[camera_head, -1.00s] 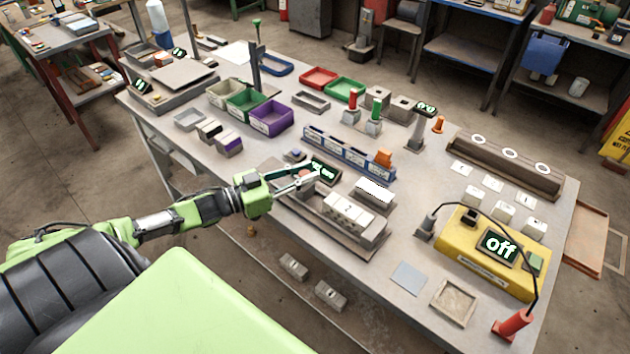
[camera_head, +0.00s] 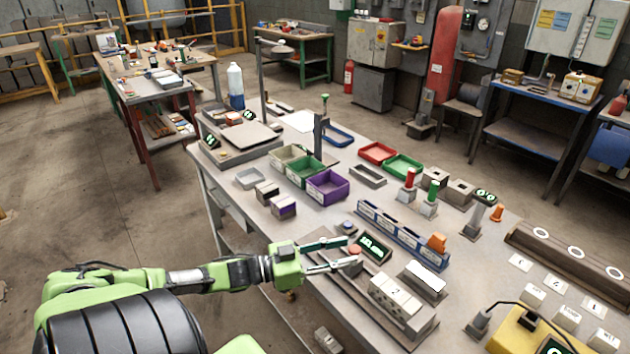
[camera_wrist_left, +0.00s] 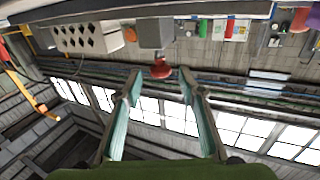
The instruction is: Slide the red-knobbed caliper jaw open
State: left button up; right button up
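The caliper lies along the near edge of the workbench, with a dark display (camera_head: 374,247) showing green digits too small to read. Its red knob (camera_head: 355,249) sits on a grey block beside the display. My left gripper (camera_head: 349,252) is open, with its two fingers at the knob. In the left wrist view the red knob (camera_wrist_left: 161,69) shows between the two parted fingertips (camera_wrist_left: 160,74), with a gap on each side. I cannot tell whether either finger touches it. My right gripper is not in view.
A row of light blocks (camera_head: 397,299) stands just right of the knob along the bench edge. A blue divided rack (camera_head: 402,236) with an orange piece stands behind the display. Purple (camera_head: 327,187) and green bins stand farther back. The floor left of the bench is clear.

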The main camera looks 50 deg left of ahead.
pick_arm(q)
jog(key=v, duration=0.8)
jog(key=shift+s, duration=0.2)
jog(key=shift+a, duration=0.1)
